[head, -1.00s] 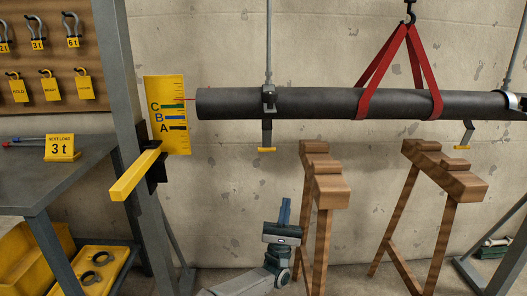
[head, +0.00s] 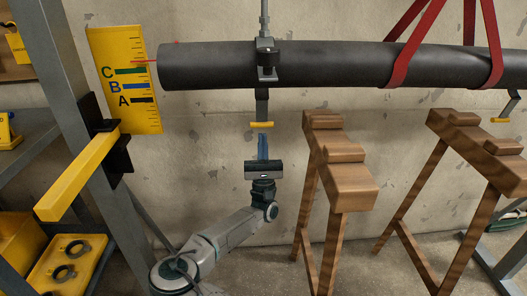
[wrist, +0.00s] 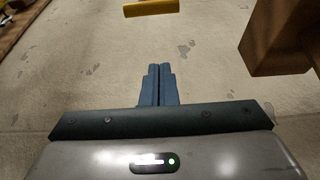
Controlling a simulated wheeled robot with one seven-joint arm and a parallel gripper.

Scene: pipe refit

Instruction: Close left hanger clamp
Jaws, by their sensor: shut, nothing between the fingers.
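The left hanger clamp (head: 267,60) sits on the dark pipe (head: 345,65) under a vertical rod. Its lower strap hangs straight down below the pipe and ends in a yellow handle bar (head: 261,125), so the clamp looks open. The yellow handle also shows at the top of the wrist view (wrist: 151,7). My gripper (head: 263,140) is just below the handle in the head view, pointing up. In the wrist view its blue fingers (wrist: 157,70) are together with nothing between them. A gap shows between fingertips and handle there.
Red slings (head: 410,45) hold the pipe. Wooden trestles (head: 350,185) stand right of my arm; one beam shows at right in the wrist view (wrist: 285,40). A yellow bar (head: 80,180) juts from the post at left, below a lettered scale plate (head: 125,80).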

